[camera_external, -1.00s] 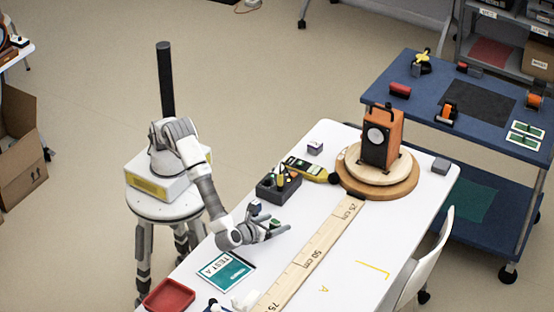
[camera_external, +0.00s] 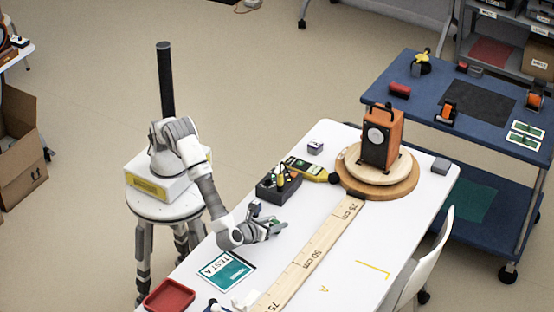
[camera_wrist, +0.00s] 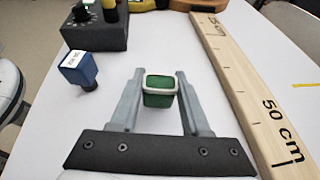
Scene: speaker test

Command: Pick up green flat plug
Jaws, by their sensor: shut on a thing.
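The green flat plug (camera_wrist: 158,98), a small green block with a pale rim, sits between the two grey fingers of my gripper (camera_wrist: 160,76) in the wrist view. The fingers are shut on its sides, near their tips. In the camera_external view my gripper (camera_external: 277,228) is low over the white table, and only a bit of green shows between its fingers. I cannot tell whether the plug touches the table.
A blue plug (camera_wrist: 79,69) with a white label stands left of my gripper. A dark box (camera_wrist: 98,34) with knobs is beyond it. A long wooden ruler (camera_wrist: 240,75) lies to the right. A red tray (camera_external: 169,296) and a teal card (camera_external: 228,270) are nearer the front.

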